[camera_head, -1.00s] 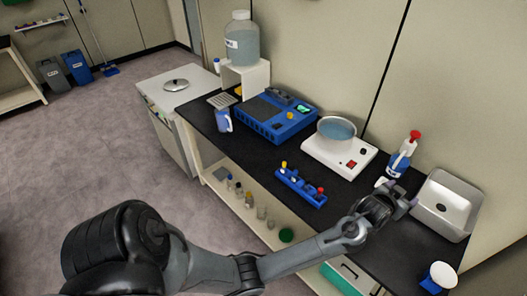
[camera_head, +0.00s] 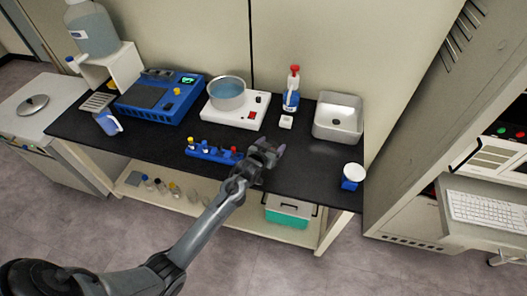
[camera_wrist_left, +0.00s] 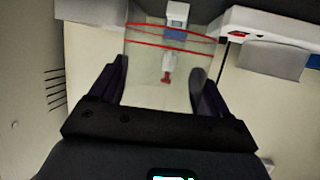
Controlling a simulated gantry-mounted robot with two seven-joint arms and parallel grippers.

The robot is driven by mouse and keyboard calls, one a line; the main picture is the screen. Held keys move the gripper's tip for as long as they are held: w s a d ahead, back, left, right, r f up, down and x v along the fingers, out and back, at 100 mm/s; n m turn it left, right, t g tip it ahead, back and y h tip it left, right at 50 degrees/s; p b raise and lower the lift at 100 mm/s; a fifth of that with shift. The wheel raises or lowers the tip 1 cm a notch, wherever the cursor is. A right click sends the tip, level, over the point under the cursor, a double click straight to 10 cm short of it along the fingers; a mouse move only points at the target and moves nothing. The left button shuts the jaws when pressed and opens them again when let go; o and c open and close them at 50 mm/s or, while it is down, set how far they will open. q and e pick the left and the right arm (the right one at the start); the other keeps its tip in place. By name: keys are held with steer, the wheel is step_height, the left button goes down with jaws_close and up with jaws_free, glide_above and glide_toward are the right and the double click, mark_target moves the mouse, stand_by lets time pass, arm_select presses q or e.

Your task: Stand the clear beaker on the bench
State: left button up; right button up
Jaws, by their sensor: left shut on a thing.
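My left gripper (camera_head: 268,152) hangs over the black bench (camera_head: 320,180), in front of the spray bottle. In the wrist view the left gripper (camera_wrist_left: 160,84) is shut on the clear beaker (camera_wrist_left: 150,94), a see-through vessel with red rings, with one dark finger on each side. The spray bottle shows through its wall. In the head view I cannot make the beaker out at the gripper. My right gripper is not in view.
Around the gripper are a blue rack (camera_head: 212,153), a white hotplate (camera_head: 238,118) with a pan, a spray bottle (camera_head: 291,98), a sink (camera_head: 338,120) and a white-topped blue item (camera_head: 352,178). Bare bench lies between the gripper and that item.

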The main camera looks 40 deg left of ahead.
arm_select(q)
steer(key=shift+s+a+f+b, duration=0.1)
steer(key=shift+a+f, duration=0.4)
steer(key=shift+f, duration=0.45)
steer(key=shift+a+f+b, duration=0.15)
steer(key=shift+a+f, duration=0.3)
steer(key=shift+f, duration=0.5)
steer(key=shift+s+a+f+b, duration=0.1)
steer(key=shift+a+f, duration=0.4)
steer(key=shift+f, duration=0.45)
steer(key=shift+w, duration=0.1)
steer(key=shift+f, duration=0.1)
steer(key=shift+f, duration=0.15)
steer(key=o, duration=1.2)
